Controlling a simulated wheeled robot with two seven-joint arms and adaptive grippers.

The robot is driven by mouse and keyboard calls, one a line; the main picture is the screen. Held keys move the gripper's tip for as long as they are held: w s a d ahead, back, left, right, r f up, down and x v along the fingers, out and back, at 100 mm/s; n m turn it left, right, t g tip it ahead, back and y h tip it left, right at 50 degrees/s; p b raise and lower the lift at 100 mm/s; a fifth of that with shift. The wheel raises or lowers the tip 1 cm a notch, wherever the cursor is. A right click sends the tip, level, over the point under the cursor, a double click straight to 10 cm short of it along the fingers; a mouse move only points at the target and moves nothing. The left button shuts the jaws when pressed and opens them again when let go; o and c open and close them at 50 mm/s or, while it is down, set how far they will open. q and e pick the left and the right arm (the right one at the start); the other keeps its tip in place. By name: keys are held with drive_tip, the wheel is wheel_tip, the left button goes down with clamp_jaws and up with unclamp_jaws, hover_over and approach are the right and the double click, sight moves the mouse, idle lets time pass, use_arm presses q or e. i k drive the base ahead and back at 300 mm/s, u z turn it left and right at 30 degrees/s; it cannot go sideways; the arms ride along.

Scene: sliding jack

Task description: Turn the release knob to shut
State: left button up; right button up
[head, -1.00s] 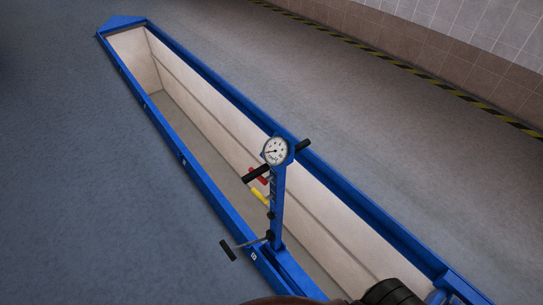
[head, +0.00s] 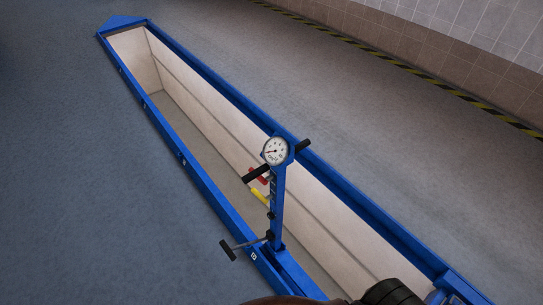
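The sliding jack's blue column (head: 278,200) stands upright at the near end of the pit, with a round white gauge (head: 275,150) on top. Black handle grips stick out on both sides of the gauge. Below it on the left are a red part (head: 258,175) and a yellow lever (head: 261,196). Lower down are small dark knobs (head: 270,215) and a rod with a black grip (head: 228,250). I cannot tell which part is the release knob, or how it is turned.
A long pit with a blue rim (head: 215,212) and pale walls runs from the far left to the near right. The grey floor (head: 80,190) on the left is clear. A black-and-yellow strip (head: 430,83) runs along the brown wall.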

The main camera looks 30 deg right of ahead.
sight(270, 216)
drive_tip(key=u, duration=1.65)
drive_tip(key=i, duration=0.8)
drive_tip(key=z, duration=2.25)
